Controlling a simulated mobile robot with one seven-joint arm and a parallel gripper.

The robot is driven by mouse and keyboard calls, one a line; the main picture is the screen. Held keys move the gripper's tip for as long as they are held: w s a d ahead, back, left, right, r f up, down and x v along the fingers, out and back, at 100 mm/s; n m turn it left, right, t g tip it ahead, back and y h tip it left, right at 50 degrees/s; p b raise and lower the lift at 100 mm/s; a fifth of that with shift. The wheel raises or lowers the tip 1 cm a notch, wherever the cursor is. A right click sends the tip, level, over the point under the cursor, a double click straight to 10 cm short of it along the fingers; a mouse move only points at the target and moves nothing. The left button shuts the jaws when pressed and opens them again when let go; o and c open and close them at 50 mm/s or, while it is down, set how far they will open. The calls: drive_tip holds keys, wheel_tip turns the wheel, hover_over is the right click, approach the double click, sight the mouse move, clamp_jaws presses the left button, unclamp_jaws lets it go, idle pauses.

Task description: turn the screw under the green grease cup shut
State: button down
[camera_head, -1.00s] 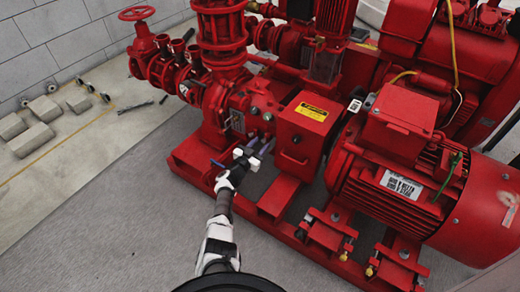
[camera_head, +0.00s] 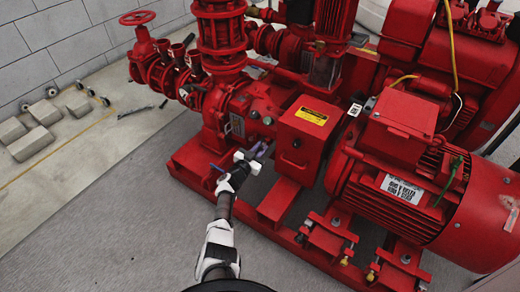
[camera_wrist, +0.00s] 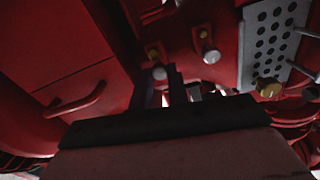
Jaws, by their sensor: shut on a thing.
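My gripper (camera_head: 262,149) reaches in from the front to the red pump's bearing housing (camera_head: 262,104). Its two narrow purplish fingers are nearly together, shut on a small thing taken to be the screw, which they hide. In the wrist view the fingers (camera_wrist: 164,86) stand dark in the middle, over the lower housing. A small greenish cup (camera_head: 268,121) shows on the housing just above the fingertips. In the wrist view a silver-ended fitting with a yellowish base (camera_wrist: 158,70) is at the fingertips, and a similar one (camera_wrist: 209,54) is to the right, clear of them.
A red box with a yellow label (camera_head: 302,135) stands close right of my gripper. A perforated metal plate (camera_wrist: 268,45) and a brass-coloured cap (camera_wrist: 268,88) are at the wrist view's right. The red base frame (camera_head: 205,170) lies below. Grey floor in front is open.

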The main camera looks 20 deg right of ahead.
drive_tip(key=shift+f+m+b, duration=0.15)
drive_tip(key=shift+m+b, duration=2)
drive_tip(key=shift+m, duration=5.35)
drive_tip(key=c, duration=1.3)
unclamp_jaws()
drive_tip(key=shift+c, duration=0.2)
drive_tip(key=shift+s, duration=0.1)
